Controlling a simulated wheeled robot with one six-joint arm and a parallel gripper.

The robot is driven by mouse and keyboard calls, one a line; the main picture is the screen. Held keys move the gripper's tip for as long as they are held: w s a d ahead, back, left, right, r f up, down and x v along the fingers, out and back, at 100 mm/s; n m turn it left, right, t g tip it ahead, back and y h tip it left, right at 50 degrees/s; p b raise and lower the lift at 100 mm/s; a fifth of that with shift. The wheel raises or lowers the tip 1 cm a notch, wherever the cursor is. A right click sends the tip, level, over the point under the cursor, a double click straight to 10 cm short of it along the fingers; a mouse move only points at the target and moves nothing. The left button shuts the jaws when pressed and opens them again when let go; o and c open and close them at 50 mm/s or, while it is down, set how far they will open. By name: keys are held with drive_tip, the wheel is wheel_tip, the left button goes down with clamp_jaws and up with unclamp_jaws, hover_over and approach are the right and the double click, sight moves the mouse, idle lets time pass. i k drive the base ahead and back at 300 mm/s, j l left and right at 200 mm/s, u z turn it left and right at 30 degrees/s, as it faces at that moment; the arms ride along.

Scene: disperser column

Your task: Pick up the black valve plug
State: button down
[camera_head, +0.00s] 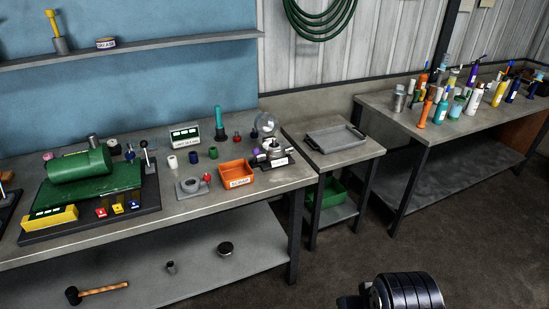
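I cannot pick out the black valve plug for certain at this size. A small dark, blackish-blue cylinder (193,157) stands upright on the left workbench, between a white cylinder (172,162) and a green one (213,152). A small dark knob-like piece (254,135) stands further right, near a clear dome. A ribbed black part of my arm shows at the bottom edge, well away from the bench. My gripper's fingers are not visible.
An orange bin (236,174), a grey fixture with a red knob (190,188) and a metal device (272,154) crowd the bench's right end. A green machine (82,164) stands left. A grey tray (336,138) lies on the side table. Floor in front is clear.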

sight(273, 144)
drive_tip(key=i+j+z, duration=0.15)
drive_tip(key=i, duration=0.35)
drive_tip(key=i+j+z, duration=0.1)
drive_tip(key=i+j, duration=0.2)
drive_tip(key=i, duration=0.15)
drive_tip(key=i+j+z, duration=0.15)
drive_tip(key=i, duration=0.3)
drive_tip(key=j, duration=0.1)
